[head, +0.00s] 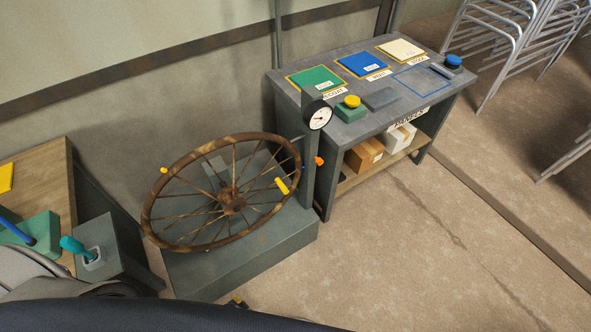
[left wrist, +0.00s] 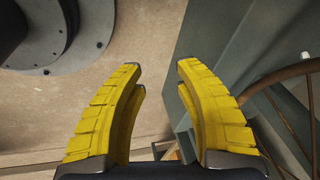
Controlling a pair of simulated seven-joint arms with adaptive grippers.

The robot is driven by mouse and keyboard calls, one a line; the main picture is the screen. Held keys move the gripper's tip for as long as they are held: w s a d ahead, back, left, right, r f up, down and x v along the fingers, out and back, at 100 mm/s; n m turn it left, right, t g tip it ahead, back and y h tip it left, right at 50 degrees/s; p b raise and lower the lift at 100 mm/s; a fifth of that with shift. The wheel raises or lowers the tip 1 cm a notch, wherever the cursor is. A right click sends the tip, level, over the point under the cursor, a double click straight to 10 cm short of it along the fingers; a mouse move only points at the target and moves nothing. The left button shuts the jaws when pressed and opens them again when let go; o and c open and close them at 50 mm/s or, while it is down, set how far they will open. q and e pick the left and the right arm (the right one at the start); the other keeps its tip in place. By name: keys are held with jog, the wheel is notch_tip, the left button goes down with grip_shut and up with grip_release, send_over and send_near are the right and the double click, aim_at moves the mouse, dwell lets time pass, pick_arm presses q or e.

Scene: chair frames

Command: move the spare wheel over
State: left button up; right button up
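The wheel (head: 232,201) is a rusty spoked one, tilted, on a low grey block (head: 240,262) in the head view. My right gripper is not in view.
A gauge (head: 318,115) stands on a post beside the wheel. A grey bench (head: 345,70) holds coloured panels and a yellow button (head: 352,102), with boxes (head: 364,155) on its shelf. A wooden table (head: 40,172) is at left. Floor (head: 430,260) at right is clear.

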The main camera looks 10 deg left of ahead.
pick_arm(q)
jog(key=w+r+t+y, duration=0.1)
jog(key=w+r, duration=0.6)
jog(key=r, duration=0.4)
notch_tip(320, 180, up, 24)
jog(key=m+g+h, duration=0.2)
jog(key=m+g, duration=0.1)
jog(key=g, duration=0.1)
send_over(284, 189)
jog(key=shift+g, duration=0.3)
notch_tip(284, 189, down, 8)
jog(key=shift+a+r, duration=0.1)
jog(key=shift+r, duration=0.1)
jog(key=shift+f, duration=0.15)
jog(key=shift+w, duration=0.1)
grip_shut()
